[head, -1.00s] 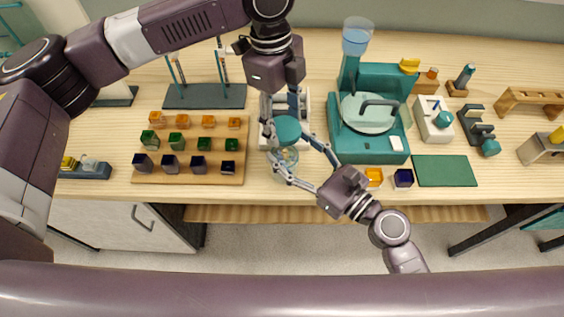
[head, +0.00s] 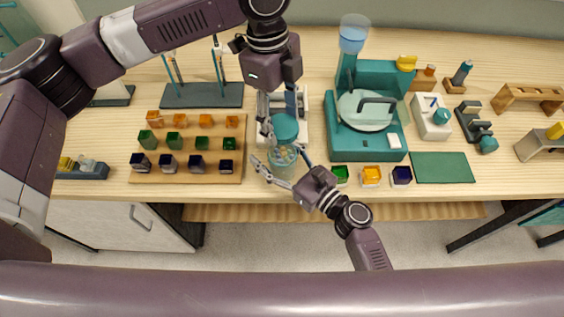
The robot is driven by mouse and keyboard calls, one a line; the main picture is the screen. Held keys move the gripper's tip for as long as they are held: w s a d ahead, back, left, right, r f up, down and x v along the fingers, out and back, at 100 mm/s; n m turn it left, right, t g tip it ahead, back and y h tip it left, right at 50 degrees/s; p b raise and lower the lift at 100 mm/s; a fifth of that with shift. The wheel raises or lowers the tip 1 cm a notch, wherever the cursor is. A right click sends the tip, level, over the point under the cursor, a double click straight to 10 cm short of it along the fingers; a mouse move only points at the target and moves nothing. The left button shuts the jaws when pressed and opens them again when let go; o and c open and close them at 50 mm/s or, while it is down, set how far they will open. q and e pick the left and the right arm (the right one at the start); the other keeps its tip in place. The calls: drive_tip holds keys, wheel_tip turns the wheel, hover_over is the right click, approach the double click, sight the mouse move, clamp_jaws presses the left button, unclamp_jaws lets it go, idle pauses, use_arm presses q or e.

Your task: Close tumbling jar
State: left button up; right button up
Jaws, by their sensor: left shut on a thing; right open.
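A clear glass jar (head: 284,166) stands near the front edge of the table. A round teal lid (head: 286,128) is right above the jar mouth in the head view; I cannot tell whether it touches the rim. My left gripper (head: 283,114) points down from above and is shut on the lid. My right gripper (head: 279,156) comes in from the front right and is open. Its two fingers spread to either side of the jar, and I cannot tell whether they touch it.
A wooden board with several coloured blocks (head: 190,178) lies left of the jar. A teal machine (head: 366,155) stands to the right. Green (head: 340,175), orange (head: 371,176) and dark blue (head: 401,176) blocks sit along the front edge near my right wrist.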

drive_tip(key=shift+x, duration=0.8)
clamp_jaws()
idle(0.4)
